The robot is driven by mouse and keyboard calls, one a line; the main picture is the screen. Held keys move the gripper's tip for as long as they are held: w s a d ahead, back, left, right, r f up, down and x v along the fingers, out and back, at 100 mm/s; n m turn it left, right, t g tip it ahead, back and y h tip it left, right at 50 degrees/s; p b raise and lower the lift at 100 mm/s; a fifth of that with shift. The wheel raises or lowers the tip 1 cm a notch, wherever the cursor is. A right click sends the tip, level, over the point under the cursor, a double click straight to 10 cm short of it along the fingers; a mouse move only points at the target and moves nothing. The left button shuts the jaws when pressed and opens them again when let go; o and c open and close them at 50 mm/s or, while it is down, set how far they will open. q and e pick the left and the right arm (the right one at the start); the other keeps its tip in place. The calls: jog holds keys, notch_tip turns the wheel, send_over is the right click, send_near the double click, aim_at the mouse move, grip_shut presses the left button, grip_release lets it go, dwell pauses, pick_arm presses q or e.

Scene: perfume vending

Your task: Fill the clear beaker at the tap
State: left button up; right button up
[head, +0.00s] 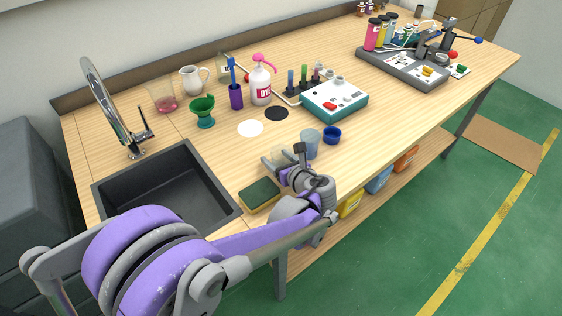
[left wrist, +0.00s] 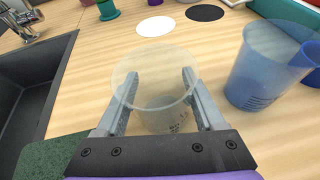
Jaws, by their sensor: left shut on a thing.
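The clear beaker (left wrist: 155,80) is upright between the two fingers of my left gripper (left wrist: 158,100) in the left wrist view. The gripper is shut on it. In the head view my left gripper (head: 284,160) is at the front edge of the table, and the beaker is mostly hidden there. I cannot tell whether its base touches the table. The beaker looks empty. The tap (head: 108,108) is a tall chrome spout with a lever, behind the dark sink (head: 165,190) at the left. The tap base also shows in the left wrist view (left wrist: 22,25). My right gripper is not in view.
A bluish translucent beaker (head: 310,143) and a blue cup (head: 332,134) stand close right of my gripper. A green-topped sponge (head: 259,195) lies between gripper and sink.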

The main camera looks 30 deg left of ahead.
aim_at(276, 149)
pick_arm(q)
jog(key=shift+r, duration=0.15)
jog(key=shift+r, duration=0.55)
notch_tip(276, 149, up, 2)
jog(key=shift+r+p, duration=0.1)
jog(key=shift+p, duration=0.3)
jog(key=s+d, duration=0.3)
jog(key=d, duration=0.2)
jog(key=s+d, duration=0.3)
jog(key=d, duration=0.2)
jog(key=s+d, duration=0.3)
jog(key=d, duration=0.2)
jog(key=shift+s+d, duration=0.2)
